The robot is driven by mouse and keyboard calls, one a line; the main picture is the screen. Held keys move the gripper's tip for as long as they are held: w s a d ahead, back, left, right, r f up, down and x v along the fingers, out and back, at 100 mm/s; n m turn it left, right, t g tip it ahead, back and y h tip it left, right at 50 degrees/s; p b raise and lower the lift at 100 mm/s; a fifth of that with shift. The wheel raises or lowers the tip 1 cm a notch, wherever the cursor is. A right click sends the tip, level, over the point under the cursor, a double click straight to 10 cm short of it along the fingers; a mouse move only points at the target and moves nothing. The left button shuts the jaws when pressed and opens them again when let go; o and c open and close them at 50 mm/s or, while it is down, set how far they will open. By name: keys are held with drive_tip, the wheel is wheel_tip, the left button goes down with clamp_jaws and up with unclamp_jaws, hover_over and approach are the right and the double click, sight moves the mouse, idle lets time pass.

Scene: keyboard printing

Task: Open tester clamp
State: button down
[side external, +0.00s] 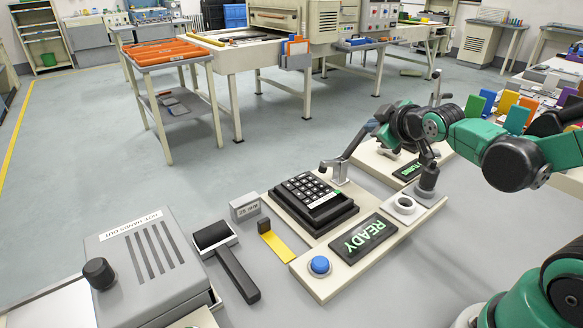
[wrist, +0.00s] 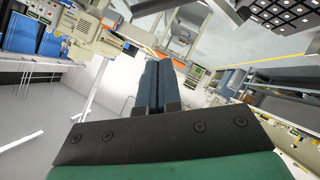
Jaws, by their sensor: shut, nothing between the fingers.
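The tester is a cream base plate (side external: 318,283) with a black keypad (side external: 313,195) in a dark holder. A grey clamp (side external: 340,167) has its foot at the keypad's back edge, and a grey post (side external: 427,178) stands at the right. My gripper (side external: 372,127) is above and behind the keypad, close to the clamp's upper parts; contact cannot be told. In the wrist view my gripper's dark blue fingers (wrist: 160,72) are together and empty. Part of the keypad (wrist: 283,13) shows at the top right there, with a dark grey part beside it.
A yellow strip (side external: 278,245), a black-headed roller (side external: 213,236) and a grey slotted machine (side external: 150,262) lie left. Coloured upright pieces (side external: 517,118) stand right.

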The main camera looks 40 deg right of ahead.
sight(359, 136)
drive_tip(key=x, duration=0.5)
drive_tip(key=s+f+x, duration=0.1)
drive_tip(key=x, duration=0.1)
drive_tip(key=shift+w+d+f, duration=0.1)
drive_tip(key=shift+w+d, duration=0.1)
drive_tip(key=shift+d, duration=0.25)
drive_tip(key=shift+w+d+f, duration=0.2)
drive_tip(key=shift+d+f, duration=0.3)
drive_tip(key=shift+f, duration=0.25)
drive_tip(key=shift+d+f+m+y, duration=0.15)
drive_tip(key=shift+d+m+y, duration=0.1)
drive_tip(key=shift+m+y, duration=0.05)
drive_tip(key=d+f+m+y, duration=0.2)
drive_tip(key=m+y, duration=0.1)
drive_tip(key=shift+d+f+g+y, duration=0.3)
drive_tip(key=shift+f, duration=0.1)
drive_tip(key=shift+d+f+m+y, duration=0.25)
drive_tip(key=shift+f+m+y, duration=0.6)
drive_tip(key=shift+y, duration=0.15)
drive_tip(key=shift+r, duration=0.1)
